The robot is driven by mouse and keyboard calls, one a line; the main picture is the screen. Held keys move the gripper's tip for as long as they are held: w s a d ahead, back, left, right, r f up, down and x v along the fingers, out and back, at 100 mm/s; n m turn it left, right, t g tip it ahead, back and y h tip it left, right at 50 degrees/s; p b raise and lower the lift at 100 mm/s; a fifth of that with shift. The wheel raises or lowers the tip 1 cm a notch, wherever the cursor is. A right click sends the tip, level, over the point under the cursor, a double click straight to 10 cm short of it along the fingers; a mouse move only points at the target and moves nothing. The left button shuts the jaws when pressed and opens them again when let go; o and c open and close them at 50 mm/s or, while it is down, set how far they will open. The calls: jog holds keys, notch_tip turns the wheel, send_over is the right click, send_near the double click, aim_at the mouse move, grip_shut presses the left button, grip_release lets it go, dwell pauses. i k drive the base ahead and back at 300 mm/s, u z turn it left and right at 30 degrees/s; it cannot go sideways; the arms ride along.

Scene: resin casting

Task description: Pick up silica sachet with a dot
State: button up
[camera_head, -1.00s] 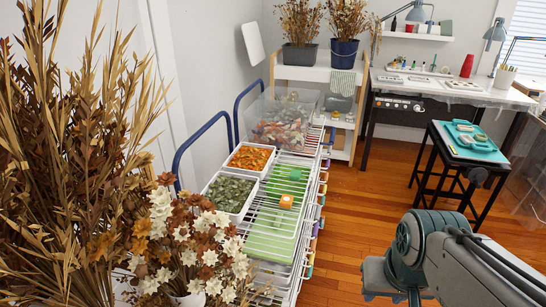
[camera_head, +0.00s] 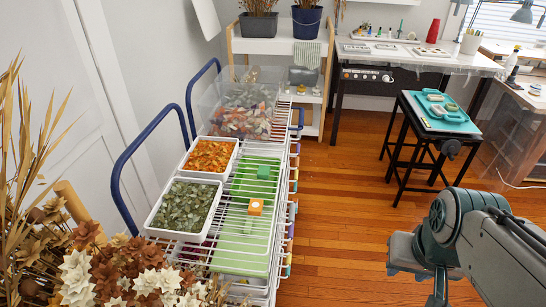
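I cannot make out a silica sachet with a dot for certain at this size. A teal tray (camera_head: 455,121) on a black stool (camera_head: 404,142) at the right holds small pale items, too small to identify. My arm comes in at the lower right. My gripper is not clearly visible, so its opening and contents cannot be seen.
The wire rack (camera_head: 285,190) carries white bins of orange pieces (camera_head: 210,156) and green pieces (camera_head: 186,208), and a clear bin (camera_head: 217,116). A worktable (camera_head: 372,57) stands at the back. Dried flowers (camera_head: 90,280) crowd the lower left. Wooden floor (camera_head: 340,190) lies open between rack and stool.

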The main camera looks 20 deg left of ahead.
aim_at(255, 207)
jog(key=z, duration=0.5)
jog(key=i, duration=1.2)
jog(key=u, duration=2.75)
